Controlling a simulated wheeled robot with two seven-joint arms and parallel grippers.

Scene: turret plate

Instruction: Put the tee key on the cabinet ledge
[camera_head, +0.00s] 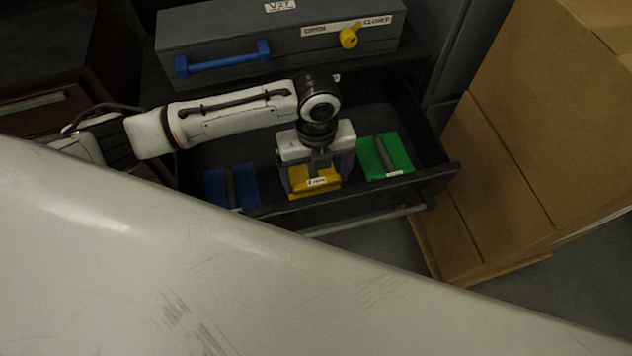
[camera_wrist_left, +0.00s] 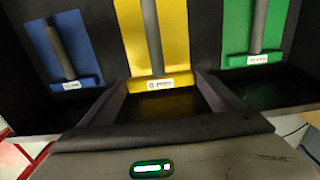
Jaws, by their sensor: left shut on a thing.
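Three tee-shaped tools, each a coloured crossbar with a dark shaft, lie on matching coloured pads in an open dark drawer (camera_head: 437,180). The yellow one (camera_wrist_left: 150,86) is in the middle, the blue one (camera_wrist_left: 76,84) to its left, the green one (camera_wrist_left: 250,60) to its right. Their labels are too small to read surely. My left gripper (camera_head: 315,180) points down at the yellow one, its fingers at the two ends of the yellow crossbar, shut on it. It still appears to be at its pad. I cannot single out the cabinet ledge. My right gripper is not in view.
A grey box (camera_head: 230,38) with a blue handle (camera_head: 222,60) and a yellow knob (camera_head: 349,38) stands behind the drawer. A large cardboard box (camera_head: 505,170) stands close on the right. A dark brown cabinet (camera_head: 35,125) is at the left.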

